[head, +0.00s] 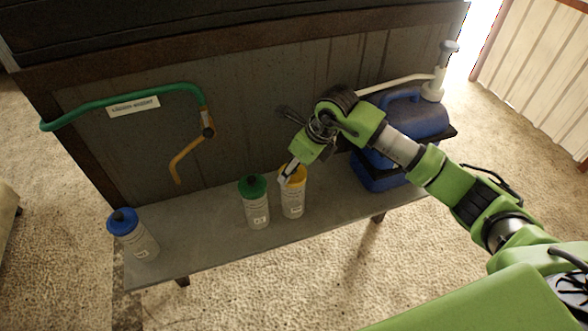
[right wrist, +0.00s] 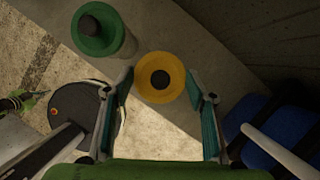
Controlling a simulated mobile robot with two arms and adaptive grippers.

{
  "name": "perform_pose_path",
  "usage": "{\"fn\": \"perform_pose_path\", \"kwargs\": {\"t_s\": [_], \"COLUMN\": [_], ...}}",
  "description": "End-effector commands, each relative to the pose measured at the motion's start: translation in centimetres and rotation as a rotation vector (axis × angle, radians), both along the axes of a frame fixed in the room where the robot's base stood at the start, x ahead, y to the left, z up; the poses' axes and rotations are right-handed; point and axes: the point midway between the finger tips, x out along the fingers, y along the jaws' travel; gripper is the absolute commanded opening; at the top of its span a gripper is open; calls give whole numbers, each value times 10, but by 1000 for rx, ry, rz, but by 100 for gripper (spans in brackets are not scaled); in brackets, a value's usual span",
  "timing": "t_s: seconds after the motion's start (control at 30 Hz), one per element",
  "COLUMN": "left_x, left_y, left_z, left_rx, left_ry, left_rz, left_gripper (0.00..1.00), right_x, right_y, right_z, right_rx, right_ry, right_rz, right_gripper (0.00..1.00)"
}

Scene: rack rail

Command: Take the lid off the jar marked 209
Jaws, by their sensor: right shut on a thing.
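Three pale jars with printed labels stand on a grey bench (head: 195,235). One has a yellow lid (head: 299,172), one a green lid (head: 253,187), one a blue lid (head: 123,221). The label numbers are too small to read surely, so I cannot tell which is 209. My right gripper (head: 287,174) is at the yellow lid from above. In the right wrist view, the yellow lid (right wrist: 160,77) with its dark knob lies between the two fingers of my right gripper (right wrist: 160,72), which is shut on it. The yellow-lidded jar (head: 293,201) is upright on the bench.
The green-lidded jar (head: 257,211) stands close left of the yellow-lidded one. A blue canister (head: 415,117) and a white pump bottle (head: 434,88) are at the right. A green rail (head: 85,113) with an orange hook (head: 187,154) hangs at the left. Bench is clear between blue and green lids.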

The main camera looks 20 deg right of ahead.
Motion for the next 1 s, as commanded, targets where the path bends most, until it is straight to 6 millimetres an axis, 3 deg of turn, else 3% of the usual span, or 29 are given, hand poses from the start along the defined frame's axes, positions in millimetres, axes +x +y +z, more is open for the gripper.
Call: {"fn": "perform_pose_path", "kwargs": {"t_s": [0.2, 0.47, 0.7, 1.0], "left_x": [0, -1, -1, -1], "left_y": [0, 0, 0, 0], "left_z": [-18, -31, -44, -48], "left_rx": [0, 0, 0, 0], "left_ry": [0, 1, 1, 1], "left_rz": [0, 0, 0, 0], "left_gripper": [0, 0, 0, 0], "right_x": [1, -47, -98, -124], "right_y": [0, 25, 50, 63], "right_z": [29, 90, 112, 126], "right_rx": [0, -1, 0, 0], "right_ry": [-9, -10, -6, -1], "right_rz": [2, 6, 5, 2], "right_gripper": [36, 36, 36, 36]}}
